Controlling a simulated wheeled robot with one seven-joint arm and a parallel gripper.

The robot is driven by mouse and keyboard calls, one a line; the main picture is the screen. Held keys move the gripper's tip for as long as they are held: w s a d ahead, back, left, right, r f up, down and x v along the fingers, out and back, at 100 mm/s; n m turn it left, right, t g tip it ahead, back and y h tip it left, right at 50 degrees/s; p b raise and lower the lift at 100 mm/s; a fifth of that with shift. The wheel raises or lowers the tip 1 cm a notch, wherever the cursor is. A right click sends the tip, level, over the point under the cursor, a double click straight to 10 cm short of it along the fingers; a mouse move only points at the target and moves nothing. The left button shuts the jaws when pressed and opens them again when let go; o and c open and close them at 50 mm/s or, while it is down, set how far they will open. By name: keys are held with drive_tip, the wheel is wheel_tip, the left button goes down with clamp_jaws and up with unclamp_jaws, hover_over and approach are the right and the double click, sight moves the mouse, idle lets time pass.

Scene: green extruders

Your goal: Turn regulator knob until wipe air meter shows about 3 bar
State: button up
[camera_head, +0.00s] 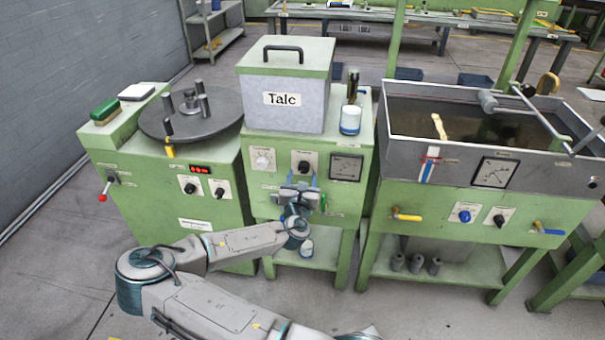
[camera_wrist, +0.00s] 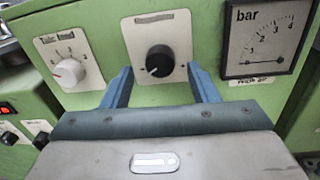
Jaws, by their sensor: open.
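The regulator knob (camera_head: 303,168) is black and sits on a white plate on the front of the green talc cabinet. It also shows in the wrist view (camera_wrist: 160,60), between and beyond my blue fingertips. My gripper (camera_wrist: 159,71) is open, one finger to each side of the knob, with visible space on both sides and no clear contact. The square bar meter (camera_wrist: 268,38) is right of the knob, with its needle near the low end of the scale; the exact reading is too small to tell. The meter also shows in the head view (camera_head: 347,168).
A white knob (camera_wrist: 68,70) on a scaled plate is left of the regulator knob. The grey Talc box (camera_head: 287,87) and a white jar (camera_head: 350,119) stand on the cabinet. A machine with a round plate (camera_head: 190,122) is left; a water trough (camera_head: 470,150) is right.

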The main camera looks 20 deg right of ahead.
drive_tip(key=shift+x, duration=1)
drive_tip(key=c, duration=1)
